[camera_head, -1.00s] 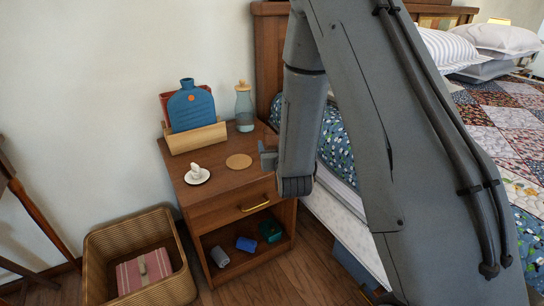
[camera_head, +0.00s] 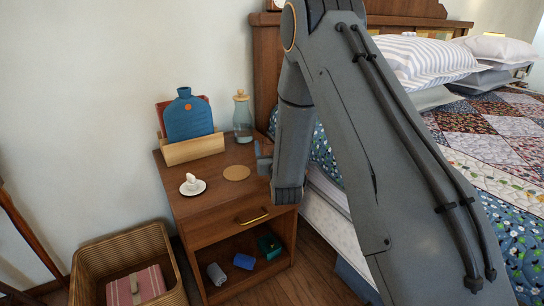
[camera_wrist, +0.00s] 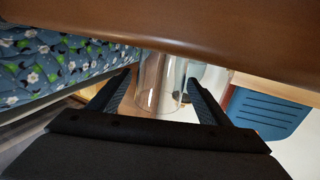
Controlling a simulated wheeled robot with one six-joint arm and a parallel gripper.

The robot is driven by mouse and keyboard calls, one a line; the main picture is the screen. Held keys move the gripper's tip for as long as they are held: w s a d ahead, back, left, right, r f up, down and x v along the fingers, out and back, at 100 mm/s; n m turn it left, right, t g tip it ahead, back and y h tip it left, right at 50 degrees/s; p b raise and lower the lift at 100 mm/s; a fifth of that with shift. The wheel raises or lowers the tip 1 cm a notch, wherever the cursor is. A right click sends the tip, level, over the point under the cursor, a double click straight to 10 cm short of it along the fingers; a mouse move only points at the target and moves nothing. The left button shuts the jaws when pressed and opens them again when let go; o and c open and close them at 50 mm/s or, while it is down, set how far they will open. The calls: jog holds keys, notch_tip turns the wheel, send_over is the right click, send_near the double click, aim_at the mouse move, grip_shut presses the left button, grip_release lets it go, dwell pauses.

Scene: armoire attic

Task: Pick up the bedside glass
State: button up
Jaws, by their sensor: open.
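The bedside glass (camera_wrist: 153,85) is a clear, empty-looking tumbler in the wrist view, which shows the scene upside down. It stands by the brown nightstand top (camera_wrist: 180,32), between the fingers of my gripper (camera_wrist: 160,82). The fingers are open, with one on each side of the glass; I cannot tell whether either touches it. In the head view my gripper (camera_head: 264,158) is at the right side of the nightstand (camera_head: 212,200), partly hidden by my arm. The glass is not distinguishable there.
A stoppered carafe (camera_head: 242,120) and blue hot-water bottle (camera_head: 189,118) in a wooden holder (camera_head: 193,149) stand behind. A round cork coaster (camera_head: 236,173) lies bare. The bed (camera_head: 485,165) is close on the right.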

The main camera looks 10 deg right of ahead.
jog(key=shift+w, duration=0.1)
jog(key=shift+c, duration=0.4)
jog(key=c, duration=1.2)
jog(key=shift+r, duration=0.1)
